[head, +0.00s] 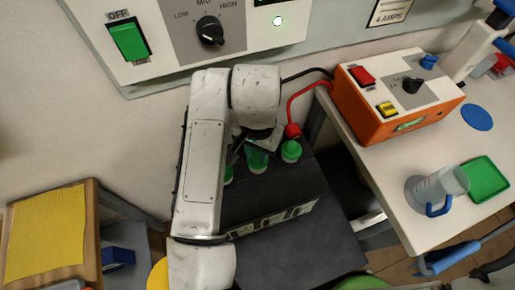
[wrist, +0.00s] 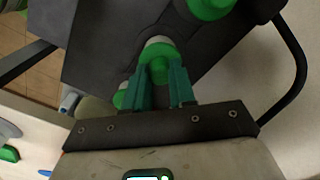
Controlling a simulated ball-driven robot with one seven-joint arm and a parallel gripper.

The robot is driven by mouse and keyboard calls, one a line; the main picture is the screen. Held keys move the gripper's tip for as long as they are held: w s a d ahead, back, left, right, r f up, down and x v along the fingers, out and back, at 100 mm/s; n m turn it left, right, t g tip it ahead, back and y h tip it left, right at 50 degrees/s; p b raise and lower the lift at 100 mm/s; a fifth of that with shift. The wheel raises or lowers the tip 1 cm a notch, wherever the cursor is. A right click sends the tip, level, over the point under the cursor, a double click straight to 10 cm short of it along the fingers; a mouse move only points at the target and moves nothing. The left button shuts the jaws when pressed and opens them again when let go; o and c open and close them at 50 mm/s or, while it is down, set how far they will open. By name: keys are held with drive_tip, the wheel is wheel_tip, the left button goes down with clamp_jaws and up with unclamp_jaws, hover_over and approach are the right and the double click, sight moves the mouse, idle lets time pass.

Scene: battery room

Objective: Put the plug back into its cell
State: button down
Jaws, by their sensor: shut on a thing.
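The black battery (head: 275,195) stands on the floor area between the wooden stand and the bench. A row of green plugs runs along its top. One plug (head: 291,150) sits at the right end with a pale collar under it. Another plug (head: 228,175) is partly hidden by my arm. My gripper (wrist: 160,88) is shut on the middle green plug (wrist: 158,62), its teal fingers on either side; the gripper (head: 253,150) also shows in the head view, over the battery top. A pale collar shows beyond the held plug. I cannot tell whether the plug is seated or just above its cell.
A red clamp (head: 293,131) with its cable is close behind the right-end plug. An orange charger (head: 400,95) and a clear jug (head: 435,190) stand on the white bench at right. A wooden stand with a yellow cloth (head: 45,235) is at left.

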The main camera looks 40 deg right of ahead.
drive_tip(key=c, duration=0.8)
unclamp_jaws()
drive_tip(key=shift+c, duration=0.2)
drive_tip(key=shift+r, duration=0.15)
drive_tip(key=shift+r+p, duration=1.6)
drive_tip(key=shift+r, duration=0.2)
drive_tip(key=shift+r+p, duration=1.3)
drive_tip(key=shift+r, duration=0.3)
drive_tip(key=shift+c, duration=0.4)
clamp_jaws()
